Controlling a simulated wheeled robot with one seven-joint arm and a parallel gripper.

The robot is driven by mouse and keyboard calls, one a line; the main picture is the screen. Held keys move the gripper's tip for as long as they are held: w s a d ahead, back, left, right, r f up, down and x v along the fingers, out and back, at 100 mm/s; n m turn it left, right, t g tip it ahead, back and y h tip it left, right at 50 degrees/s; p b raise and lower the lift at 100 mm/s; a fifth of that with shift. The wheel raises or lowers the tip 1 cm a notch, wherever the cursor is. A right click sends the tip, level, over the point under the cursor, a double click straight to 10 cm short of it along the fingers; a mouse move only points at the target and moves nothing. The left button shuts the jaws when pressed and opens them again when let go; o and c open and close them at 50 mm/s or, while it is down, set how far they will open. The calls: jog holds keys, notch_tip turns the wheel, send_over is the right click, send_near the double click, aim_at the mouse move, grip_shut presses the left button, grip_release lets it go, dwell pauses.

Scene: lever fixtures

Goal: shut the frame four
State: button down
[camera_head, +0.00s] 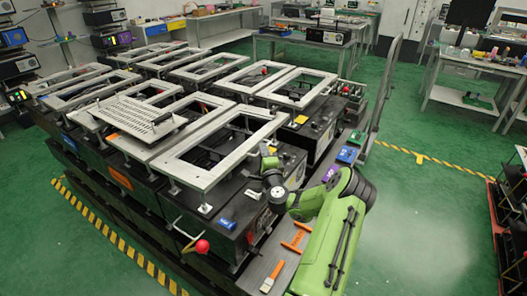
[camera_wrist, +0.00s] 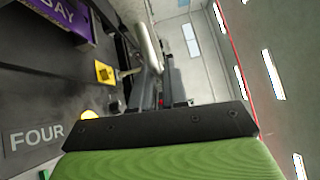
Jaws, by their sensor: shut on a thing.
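The word FOUR (camera_wrist: 37,136) is on a dark panel at the lower left of the wrist view. My gripper (camera_wrist: 158,92) shows there with its dark fingers closed around a pale grey bar (camera_wrist: 149,45), which looks like a lever handle. In the head view my green wrist (camera_head: 272,178) reaches over the right side of the bench; the fingertips are too small to tell there. The nearest grey rectangular frame (camera_head: 190,178) lies just left of my wrist, raised above the black housings. I cannot tell from the head view which frame is four.
A lever with a red ball (camera_head: 202,246) sticks out at the bench's near side. Several other grey frames (camera_head: 305,75) lie behind. Blue (camera_head: 347,154) and purple (camera_head: 331,173) blocks and orange pieces (camera_head: 297,238) lie on the right ledge. Green floor (camera_head: 430,200) to the right is clear.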

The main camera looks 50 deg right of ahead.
jog(key=c, duration=1.2)
grip_release()
jog(key=shift+f, duration=0.1)
jog(key=shift+b+v, duration=5.55)
jog(key=shift+v, duration=2.35)
jog(key=shift+f, duration=0.15)
